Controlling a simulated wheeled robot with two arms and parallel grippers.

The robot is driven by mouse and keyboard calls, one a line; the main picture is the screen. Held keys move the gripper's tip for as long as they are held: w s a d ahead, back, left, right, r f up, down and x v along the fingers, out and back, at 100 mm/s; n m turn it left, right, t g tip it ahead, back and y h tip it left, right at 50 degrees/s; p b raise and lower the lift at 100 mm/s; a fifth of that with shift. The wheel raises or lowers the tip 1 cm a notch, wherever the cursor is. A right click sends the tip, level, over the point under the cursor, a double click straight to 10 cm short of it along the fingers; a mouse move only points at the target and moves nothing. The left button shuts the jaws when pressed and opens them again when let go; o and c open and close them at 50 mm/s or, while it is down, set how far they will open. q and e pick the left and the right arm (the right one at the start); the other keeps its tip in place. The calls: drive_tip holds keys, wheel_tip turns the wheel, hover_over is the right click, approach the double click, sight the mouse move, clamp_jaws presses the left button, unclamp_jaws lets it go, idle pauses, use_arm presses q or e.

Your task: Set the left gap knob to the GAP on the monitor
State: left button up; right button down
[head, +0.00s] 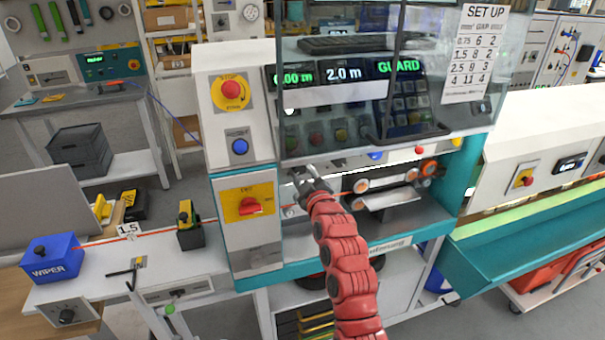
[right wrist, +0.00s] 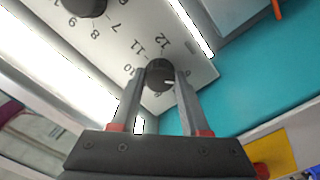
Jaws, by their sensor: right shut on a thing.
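In the right wrist view, the two fingers of my right gripper (right wrist: 160,92) are closed on either side of a small black knob (right wrist: 159,72). The knob sits on a white panel (right wrist: 195,70) with printed numbers such as 10, 11 and 12 around it, and a short white mark shows on its face. A second black knob (right wrist: 85,4) is cut off at the top edge, beside 6 to 9. In the head view my right gripper (head: 306,180) reaches in under the guard; the knobs are hidden there. My left gripper is out of view.
A clear guard (head: 420,60) hangs over the monitor, with a SET UP sheet (head: 472,50) listing GAP values. A 1.5 tag (head: 129,230) stands by the orange cable.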

drive_tip(key=shift+f+m+b, duration=0.25)
drive_tip(key=shift+m+b, duration=0.15)
drive_tip(key=shift+b, duration=0.15)
drive_tip(key=m+b, duration=0.5)
drive_tip(key=shift+r+m, duration=0.1)
drive_tip(key=shift+m, duration=0.3)
drive_tip(key=m+b, duration=0.1)
drive_tip(key=m, duration=0.1)
drive_tip(key=shift+m, duration=0.4)
drive_tip(key=m, duration=0.3)
drive_tip(key=shift+r+m, duration=0.1)
drive_tip(key=shift+m, duration=0.2)
drive_tip(key=shift+a+m+p, duration=0.1)
drive_tip(key=shift+m+p, duration=0.35)
drive_tip(key=shift+m, duration=1.75)
